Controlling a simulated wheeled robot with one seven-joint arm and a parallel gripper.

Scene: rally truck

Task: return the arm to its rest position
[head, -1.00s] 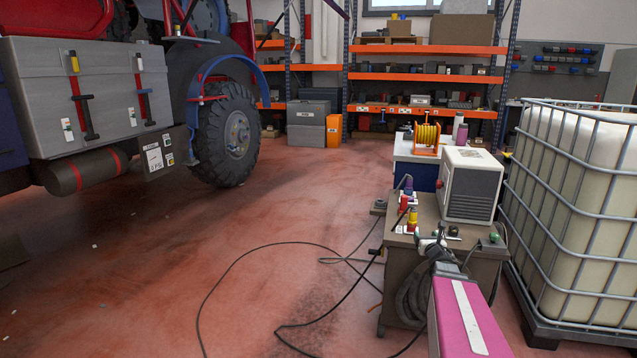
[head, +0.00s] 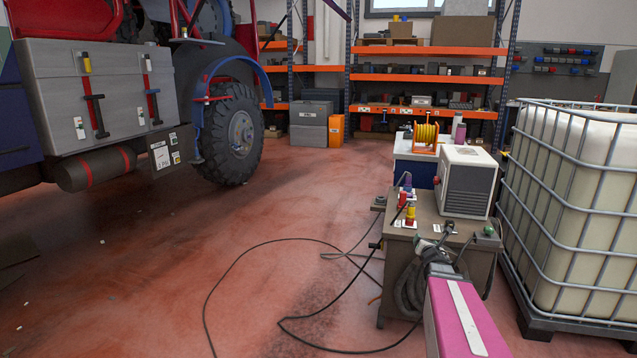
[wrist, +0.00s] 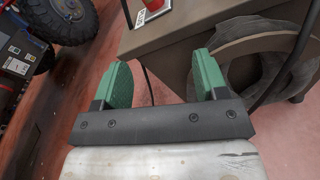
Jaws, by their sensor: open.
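My arm shows in the head view as a pink link with a white stripe at the lower right, reaching toward the small workbench (head: 412,242). My gripper (head: 446,236) is at the near edge of that bench, small and partly hidden by the arm. In the wrist view my gripper (wrist: 163,80) has two green fingers standing wide apart with nothing between them. The side of the bench (wrist: 215,32) and a coiled grey hose (wrist: 238,60) lie just beyond the fingers; I cannot tell whether anything touches.
A caged liquid tank (head: 575,200) stands close on the right. A black cable (head: 215,300) loops over the floor. The truck (head: 100,100) is at the left, shelves (head: 430,75) at the back. The red floor (head: 200,240) between is largely clear.

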